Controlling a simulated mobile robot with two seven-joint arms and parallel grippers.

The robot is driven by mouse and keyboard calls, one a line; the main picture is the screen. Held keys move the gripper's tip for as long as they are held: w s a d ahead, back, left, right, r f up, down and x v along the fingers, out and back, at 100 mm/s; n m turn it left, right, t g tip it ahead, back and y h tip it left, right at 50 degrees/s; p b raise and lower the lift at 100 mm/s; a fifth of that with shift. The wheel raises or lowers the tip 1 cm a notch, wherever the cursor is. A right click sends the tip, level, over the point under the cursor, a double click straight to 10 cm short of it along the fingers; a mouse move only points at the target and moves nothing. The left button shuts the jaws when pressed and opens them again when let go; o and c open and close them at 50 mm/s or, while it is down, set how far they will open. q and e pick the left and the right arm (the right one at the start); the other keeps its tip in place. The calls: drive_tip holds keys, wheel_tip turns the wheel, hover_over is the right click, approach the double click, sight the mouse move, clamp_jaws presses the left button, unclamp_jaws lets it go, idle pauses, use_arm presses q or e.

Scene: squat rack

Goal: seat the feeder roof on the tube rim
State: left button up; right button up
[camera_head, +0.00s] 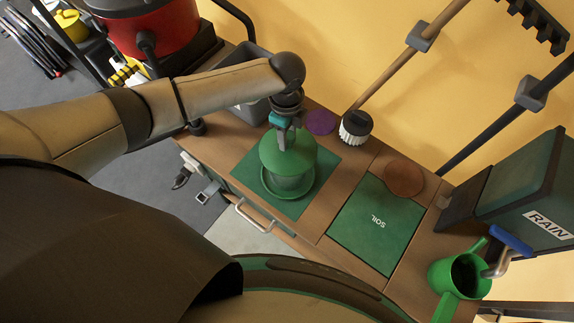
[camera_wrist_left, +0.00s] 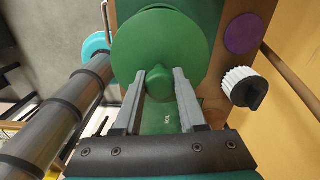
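The green feeder roof (camera_head: 286,155) is a cone with a knob on top, over the pale green tube (camera_head: 289,183). The tube stands in a round green dish (camera_head: 308,184) on a dark green mat (camera_head: 243,169). My left gripper (camera_head: 284,140) comes from above and is shut on the roof's knob. In the left wrist view the fingers (camera_wrist_left: 168,75) flank the knob, with the wide roof (camera_wrist_left: 160,40) beyond. The roof hides the tube rim, so I cannot tell whether roof and rim touch. My right gripper is not in view.
A purple disc (camera_head: 320,122) and a white-bristled brush (camera_head: 356,127) lie close behind the mat. To the right are a green SOIL panel (camera_head: 377,223), a brown disc (camera_head: 403,178), a green watering can (camera_head: 446,277) and a RAIN tank (camera_head: 520,190). A grey bin (camera_head: 247,113) stands behind my left arm.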

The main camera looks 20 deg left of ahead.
use_arm(q)
drive_tip(key=o, duration=0.5)
drive_tip(key=shift+c, duration=0.2)
wheel_tip(320, 180, up, 15)
drive_tip(key=shift+a+r, duration=0.15)
idle(0.8)
